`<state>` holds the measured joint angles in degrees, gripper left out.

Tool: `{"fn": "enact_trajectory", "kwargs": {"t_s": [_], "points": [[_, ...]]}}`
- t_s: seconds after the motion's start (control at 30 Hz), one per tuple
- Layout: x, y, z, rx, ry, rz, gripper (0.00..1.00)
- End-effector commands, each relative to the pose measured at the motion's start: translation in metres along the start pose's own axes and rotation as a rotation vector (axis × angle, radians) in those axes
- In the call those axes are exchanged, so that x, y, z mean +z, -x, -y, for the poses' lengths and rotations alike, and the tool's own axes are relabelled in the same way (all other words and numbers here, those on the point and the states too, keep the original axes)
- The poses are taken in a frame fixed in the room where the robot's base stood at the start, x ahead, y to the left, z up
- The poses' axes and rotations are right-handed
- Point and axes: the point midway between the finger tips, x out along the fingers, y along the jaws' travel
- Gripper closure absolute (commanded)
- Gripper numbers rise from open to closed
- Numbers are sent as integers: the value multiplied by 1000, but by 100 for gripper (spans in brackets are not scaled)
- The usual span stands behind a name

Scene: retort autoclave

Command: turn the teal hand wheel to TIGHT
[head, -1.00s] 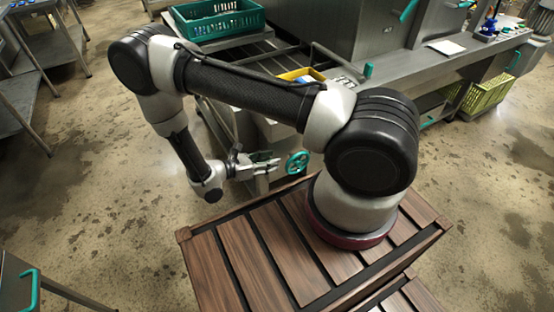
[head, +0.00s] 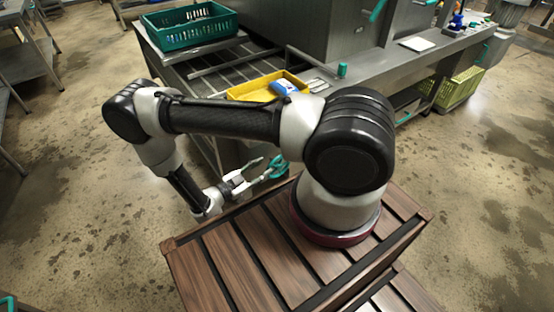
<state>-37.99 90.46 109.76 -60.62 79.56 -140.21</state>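The teal hand wheel (head: 279,166) shows in the head view on the front of the steel bench, just left of my arm's base. My gripper (head: 263,170) reaches it from the left. Its two fingers look spread apart, and their tips overlap the wheel's left side in the picture. I cannot tell whether they touch the rim. No TIGHT mark can be read, and the wheel's turn position is too small to make out.
Above the wheel, a yellow tray (head: 244,91) holds a blue and white item (head: 283,87). A green crate (head: 188,38) sits on the slatted bench top behind. A yellow-green crate (head: 459,88) stands at right. The stained floor (head: 90,200) at left is clear.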

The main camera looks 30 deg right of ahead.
Motion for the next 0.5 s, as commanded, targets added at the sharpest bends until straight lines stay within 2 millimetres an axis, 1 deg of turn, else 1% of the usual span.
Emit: {"fn": "enact_trajectory", "kwargs": {"t_s": [0.07,0.17,0.4,0.5], "points": [[0,-2,0,-3,36,-3,65],[0,-11,0,-1,51,-5,65],[0,-52,-1,2,50,-5,65],[0,-65,-1,0,49,-5,65]]}}
